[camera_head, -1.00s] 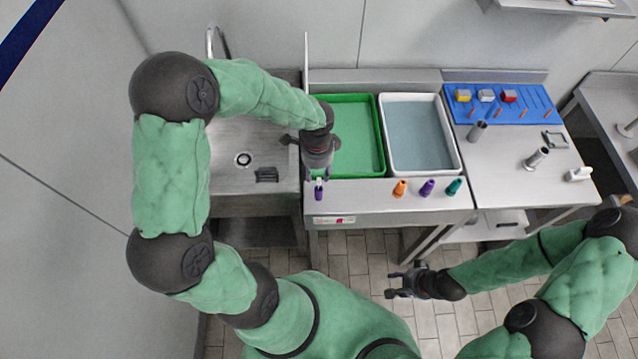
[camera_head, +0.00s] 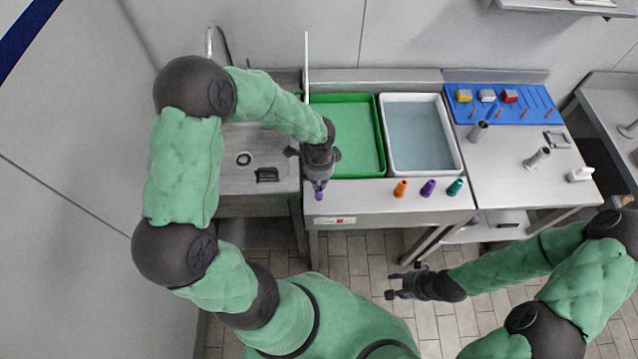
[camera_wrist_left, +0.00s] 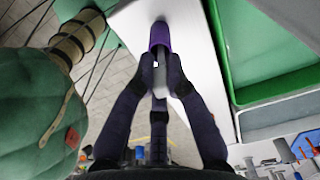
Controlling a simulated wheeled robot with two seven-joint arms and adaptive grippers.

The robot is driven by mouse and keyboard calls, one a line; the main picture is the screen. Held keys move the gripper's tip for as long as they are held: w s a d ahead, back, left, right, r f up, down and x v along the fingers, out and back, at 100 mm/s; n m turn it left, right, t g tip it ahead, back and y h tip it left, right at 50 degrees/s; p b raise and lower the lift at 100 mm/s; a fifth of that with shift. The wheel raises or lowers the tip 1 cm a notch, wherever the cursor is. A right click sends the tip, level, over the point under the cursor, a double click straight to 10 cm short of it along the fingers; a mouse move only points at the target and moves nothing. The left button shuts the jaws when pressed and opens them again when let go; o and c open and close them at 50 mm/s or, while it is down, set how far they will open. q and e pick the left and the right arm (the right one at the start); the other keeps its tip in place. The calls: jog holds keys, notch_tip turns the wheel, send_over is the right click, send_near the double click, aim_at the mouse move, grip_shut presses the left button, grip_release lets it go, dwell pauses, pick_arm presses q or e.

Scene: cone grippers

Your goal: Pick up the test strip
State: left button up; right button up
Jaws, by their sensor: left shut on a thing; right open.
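A small pale piece (camera_wrist_left: 157,66), which looks like the test strip, sits at the mouth of a purple cone holder (camera_wrist_left: 159,35) in the left wrist view. My left gripper (camera_wrist_left: 164,78) is shut on it, the fingertips close to the holder's rim. In the head view my left gripper (camera_head: 318,180) is directly above the purple holder (camera_head: 319,194), at the table's front left, and hides the strip. My right gripper (camera_head: 392,283) is open and empty, low in front of the table over the tiled floor.
An orange cone (camera_head: 400,188), a purple cone (camera_head: 427,187) and a teal cone (camera_head: 455,187) stand along the front edge. Behind are a green tray (camera_head: 381,137) and a white tray (camera_head: 457,152). A thin upright panel (camera_head: 306,60) separates the sink at left.

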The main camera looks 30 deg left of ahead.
pick_arm(q)
notch_tip(320, 180, up, 10)
jog(key=shift+p, duration=0.7)
dwell(0.5)
